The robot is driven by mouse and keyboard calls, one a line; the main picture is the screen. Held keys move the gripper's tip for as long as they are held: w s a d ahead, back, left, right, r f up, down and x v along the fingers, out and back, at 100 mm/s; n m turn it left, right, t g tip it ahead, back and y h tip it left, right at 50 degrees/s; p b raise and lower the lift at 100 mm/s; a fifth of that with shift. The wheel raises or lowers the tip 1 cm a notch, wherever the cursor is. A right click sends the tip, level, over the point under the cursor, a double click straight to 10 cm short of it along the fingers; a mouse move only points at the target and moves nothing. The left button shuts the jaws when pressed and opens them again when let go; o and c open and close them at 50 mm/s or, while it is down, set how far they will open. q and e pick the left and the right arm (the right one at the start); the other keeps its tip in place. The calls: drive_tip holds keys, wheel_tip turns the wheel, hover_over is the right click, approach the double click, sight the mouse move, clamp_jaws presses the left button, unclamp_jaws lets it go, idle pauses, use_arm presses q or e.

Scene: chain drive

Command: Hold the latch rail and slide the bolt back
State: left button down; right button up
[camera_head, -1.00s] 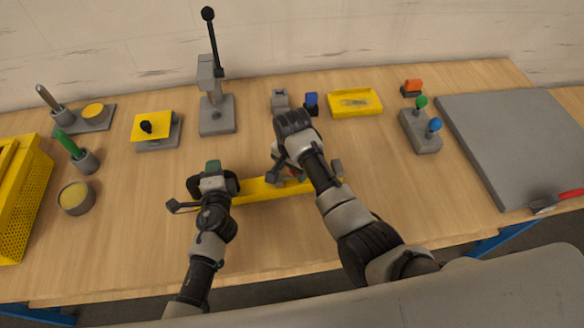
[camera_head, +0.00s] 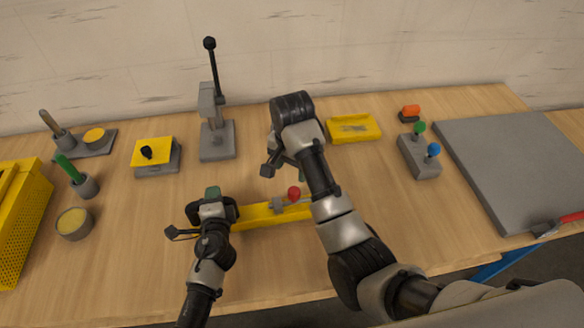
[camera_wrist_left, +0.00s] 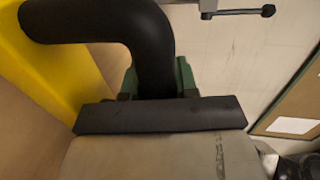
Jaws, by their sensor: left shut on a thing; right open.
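The yellow latch rail (camera_head: 252,215) lies across the front middle of the table in the head view. The bolt's red knob (camera_head: 294,193) stands up over it, beside a small grey block (camera_head: 277,205). My left gripper (camera_head: 213,206) is shut at the rail's left end, on a black curved handle (camera_wrist_left: 150,35) that shows in the left wrist view against the yellow rail. My right gripper (camera_head: 283,168) is open and empty, above and behind the knob, apart from it. My right forearm hides the rail's right end.
Behind the rail stand a grey lever press (camera_head: 216,140), a yellow-topped block (camera_head: 152,152) and a yellow tray (camera_head: 353,129). A two-knob base (camera_head: 419,155) and a grey plate (camera_head: 520,160) are to the right. A round tin (camera_head: 74,223) is left. Table in front is clear.

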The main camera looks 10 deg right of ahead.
use_arm(q)
drive_tip(key=shift+a, duration=0.1)
drive_tip(key=c, duration=0.8)
unclamp_jaws()
